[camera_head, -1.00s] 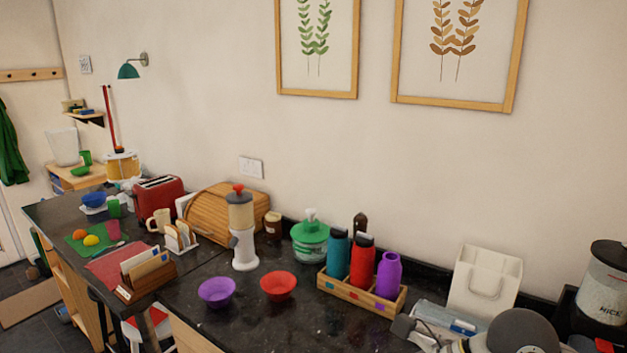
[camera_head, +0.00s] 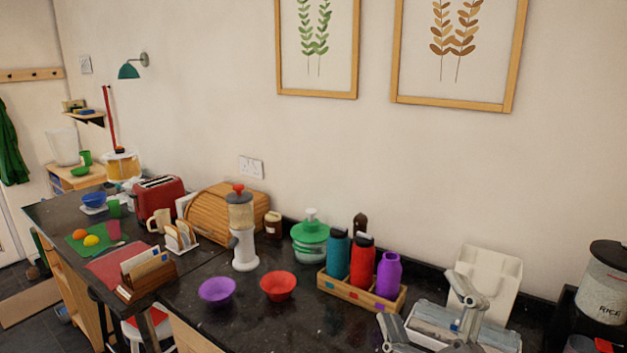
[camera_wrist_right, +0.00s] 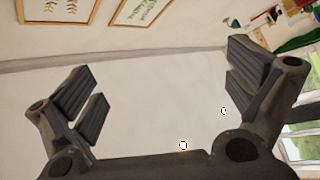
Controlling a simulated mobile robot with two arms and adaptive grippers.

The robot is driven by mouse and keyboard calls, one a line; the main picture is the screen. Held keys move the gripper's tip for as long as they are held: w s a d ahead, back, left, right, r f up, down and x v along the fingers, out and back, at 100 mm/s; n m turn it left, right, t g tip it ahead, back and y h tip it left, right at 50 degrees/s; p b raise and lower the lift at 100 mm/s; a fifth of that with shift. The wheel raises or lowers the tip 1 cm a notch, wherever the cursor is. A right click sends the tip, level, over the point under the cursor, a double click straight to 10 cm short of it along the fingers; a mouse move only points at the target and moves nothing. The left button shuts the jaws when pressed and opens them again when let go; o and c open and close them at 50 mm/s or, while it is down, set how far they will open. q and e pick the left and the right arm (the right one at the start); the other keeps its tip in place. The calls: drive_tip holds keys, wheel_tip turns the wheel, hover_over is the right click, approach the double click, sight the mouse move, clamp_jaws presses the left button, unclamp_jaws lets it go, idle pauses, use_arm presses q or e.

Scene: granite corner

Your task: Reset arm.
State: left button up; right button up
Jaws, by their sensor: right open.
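My left gripper is in neither view.
The dark counter (camera_head: 330,325) holds a purple bowl (camera_head: 217,290), a red bowl (camera_head: 278,286) and a wooden bottle crate (camera_head: 350,292) left of my right gripper.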

drive_tip(key=s+d+f+m+g+h, duration=0.25)
drive_tip(key=f+m+g, duration=0.2)
drive_tip(key=f, duration=0.55)
drive_tip(key=s+d+f+m+g+h, duration=0.1)
drive_tip(key=d+f+m+g+h, duration=0.35)
drive_tip(key=f, duration=0.55)
drive_tip(key=s+a+f+m+g+y, duration=0.25)
drive_tip(key=s+f+g, duration=0.75)
drive_tip(key=s+f, duration=0.75)
wheel_tip(320, 180, down, 29)
drive_tip(key=s+b, duration=0.3)
drive_tip(key=b, duration=0.2)
drive_tip(key=s+d+f+g+b, duration=0.1)
drive_tip(key=s+f+b, duration=0.1)
drive_tip(key=s+f, duration=0.6)
drive_tip(key=s+d+f+g+b, duration=0.1)
drive_tip(key=s+d+f+b, duration=0.1)
drive_tip(key=s+f, duration=0.6)
wheel_tip(320, 180, down, 5)
drive_tip(key=shift+s+r+h+b, duration=0.1)
drive_tip(key=shift+s+h+b, duration=0.2)
drive_tip(key=shift+h+b, duration=0.2)
